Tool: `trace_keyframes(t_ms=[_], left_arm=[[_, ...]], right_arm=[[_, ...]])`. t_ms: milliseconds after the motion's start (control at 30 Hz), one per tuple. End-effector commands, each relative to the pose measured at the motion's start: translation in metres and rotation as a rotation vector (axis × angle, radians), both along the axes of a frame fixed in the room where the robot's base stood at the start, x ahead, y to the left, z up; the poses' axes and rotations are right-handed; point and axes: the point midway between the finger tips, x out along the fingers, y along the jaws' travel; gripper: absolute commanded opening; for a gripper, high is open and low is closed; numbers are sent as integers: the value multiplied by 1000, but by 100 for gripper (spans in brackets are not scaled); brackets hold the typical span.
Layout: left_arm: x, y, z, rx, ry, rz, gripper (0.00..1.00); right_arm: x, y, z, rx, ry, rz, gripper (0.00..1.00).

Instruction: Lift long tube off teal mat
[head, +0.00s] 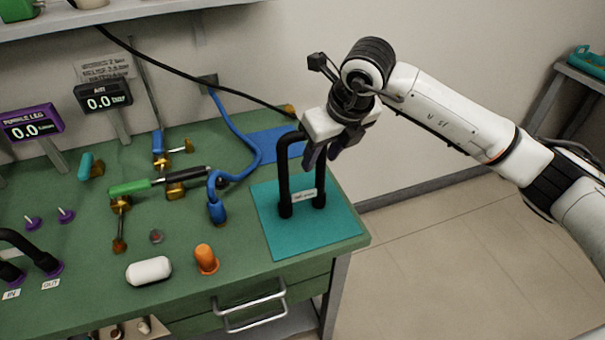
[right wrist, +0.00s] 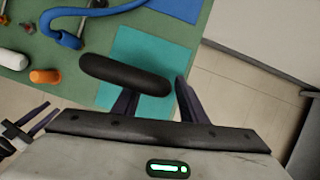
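The long tube (head: 283,175) is a black upside-down U with a small white label between its legs. It stands upright on the teal mat (head: 279,238) at the right end of the green bench. My right gripper (head: 322,155) is at the tube's top right, its dark fingers pointing down and apart. In the right wrist view the tube's top bar (right wrist: 120,74) crosses in front of one fingertip, and the other finger is beyond the bar's right end. I see no grip on the tube. My left gripper (right wrist: 38,118) shows at the lower left of the right wrist view, fingers apart.
A blue hose (head: 240,135) curves just left of the mat. An orange plug (head: 205,260) and a white capsule (head: 149,271) lie near the bench's front. Green and brass fittings (head: 120,205) are further left. Floor is open right of the bench.

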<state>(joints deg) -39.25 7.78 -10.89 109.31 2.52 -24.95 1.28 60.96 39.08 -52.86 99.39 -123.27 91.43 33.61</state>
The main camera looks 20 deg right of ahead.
Motion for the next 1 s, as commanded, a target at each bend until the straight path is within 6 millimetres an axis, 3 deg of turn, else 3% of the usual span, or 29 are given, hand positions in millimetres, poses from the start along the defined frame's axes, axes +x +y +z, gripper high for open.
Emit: trace_keyframes(t_ms=[267, 500, 800, 1000], left_arm=[[0, 0, 0, 0, 1, 0, 31], [-1, 0, 0, 0, 2, -1, 31], [-1, 0, 0, -1, 1, -1, 31], [-1, -1, -4, -1, 1, -1, 31]], right_arm=[[1, 1, -4, 0, 0, 1, 39], [1, 0, -4, 0, 0, 0, 0], [2, 1, -1, 2, -3, 0, 0], [3, 1, 28, 1, -8, 1, 0]])
